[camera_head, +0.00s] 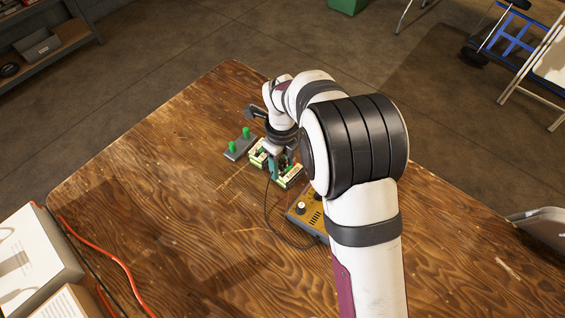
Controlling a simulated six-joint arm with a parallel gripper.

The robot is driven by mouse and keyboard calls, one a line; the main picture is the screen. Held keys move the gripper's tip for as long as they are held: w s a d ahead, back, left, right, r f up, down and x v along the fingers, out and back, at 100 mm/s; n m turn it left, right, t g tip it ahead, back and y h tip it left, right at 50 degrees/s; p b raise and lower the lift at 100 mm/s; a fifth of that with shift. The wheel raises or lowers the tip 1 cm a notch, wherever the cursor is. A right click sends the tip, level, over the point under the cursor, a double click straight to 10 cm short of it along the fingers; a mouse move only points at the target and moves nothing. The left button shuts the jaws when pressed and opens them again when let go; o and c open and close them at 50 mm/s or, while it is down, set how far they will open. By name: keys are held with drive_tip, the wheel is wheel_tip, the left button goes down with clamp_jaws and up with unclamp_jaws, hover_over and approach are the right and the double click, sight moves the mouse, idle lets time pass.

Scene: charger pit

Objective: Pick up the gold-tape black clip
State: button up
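My gripper (276,163) points down over a green-and-white block (289,180) near the middle of the table. It is small and partly hidden by my wrist, so I cannot tell whether its fingers are open or shut. A black clip with gold tape cannot be made out; it may be hidden by my gripper or arm. A thin black cable (266,213) loops from the gripper area down to a yellow charger box (301,222). My arm covers part of this box.
A grey plate with two green pegs (240,147) lies left of the gripper. White boxes (35,262) and an orange-red cable (115,260) are at the lower left. The wooden table (150,190) is clear between them. A shelf (45,45) stands beyond the table.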

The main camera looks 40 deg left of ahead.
sight(286, 161)
clamp_jaws()
drive_tip(key=r, duration=0.3)
drive_tip(key=d+r, duration=0.1)
drive_tip(key=shift+w+r, duration=0.2)
drive_tip(key=shift+r, duration=0.15)
drive_tip(key=w+d+r, duration=0.3)
drive_tip(key=d+r, duration=0.3)
drive_tip(key=d, duration=0.4)
drive_tip(key=shift+w+r, duration=0.15)
drive_tip(key=shift+w, duration=0.25)
